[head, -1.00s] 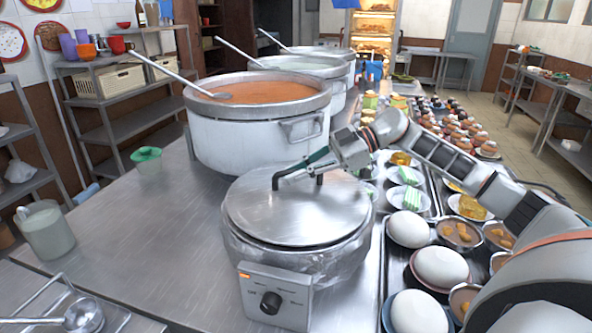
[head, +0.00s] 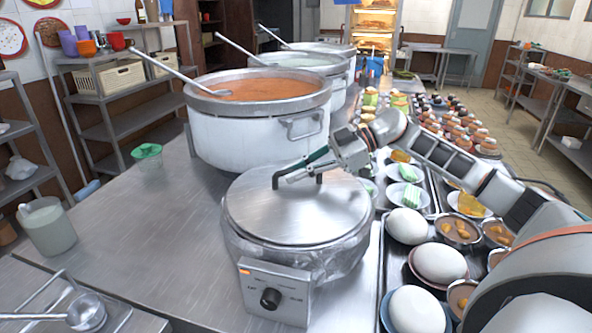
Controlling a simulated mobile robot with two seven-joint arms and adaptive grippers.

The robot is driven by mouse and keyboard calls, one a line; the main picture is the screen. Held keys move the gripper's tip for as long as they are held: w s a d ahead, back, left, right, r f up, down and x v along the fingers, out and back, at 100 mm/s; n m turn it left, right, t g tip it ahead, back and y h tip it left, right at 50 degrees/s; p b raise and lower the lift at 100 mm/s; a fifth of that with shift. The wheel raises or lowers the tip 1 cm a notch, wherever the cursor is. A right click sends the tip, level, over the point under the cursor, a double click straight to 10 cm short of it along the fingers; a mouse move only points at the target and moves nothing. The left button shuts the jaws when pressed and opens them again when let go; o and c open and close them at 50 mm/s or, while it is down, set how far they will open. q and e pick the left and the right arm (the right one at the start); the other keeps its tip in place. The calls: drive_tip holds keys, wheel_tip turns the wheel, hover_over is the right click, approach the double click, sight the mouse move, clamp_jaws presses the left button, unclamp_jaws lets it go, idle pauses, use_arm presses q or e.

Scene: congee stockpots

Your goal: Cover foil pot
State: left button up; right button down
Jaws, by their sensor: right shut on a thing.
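The foil-wrapped pot (head: 290,258) stands at the front of the steel table, with a control box and black knob (head: 271,298) on its near side. A flat round metal lid (head: 290,215) lies over the pot's mouth and looks level. My right gripper (head: 302,174) is at the lid's dark bar handle (head: 277,181), shut on it, with the arm reaching in from the right. The lid hides the inside of the pot. Whether the lid's rim touches the pot all round is hard to tell. My left gripper is not in view.
A large stockpot (head: 255,140) of orange congee with a ladle stands just behind, with more pots beyond. Trays with white bowls (head: 408,226) and small dishes fill the right side. A green cup (head: 147,158) and a pitcher (head: 48,228) stand left. The table's left middle (head: 150,225) is clear.

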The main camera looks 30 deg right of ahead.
drive_tip(key=c, duration=2)
unclamp_jaws()
drive_tip(key=v, duration=1.2)
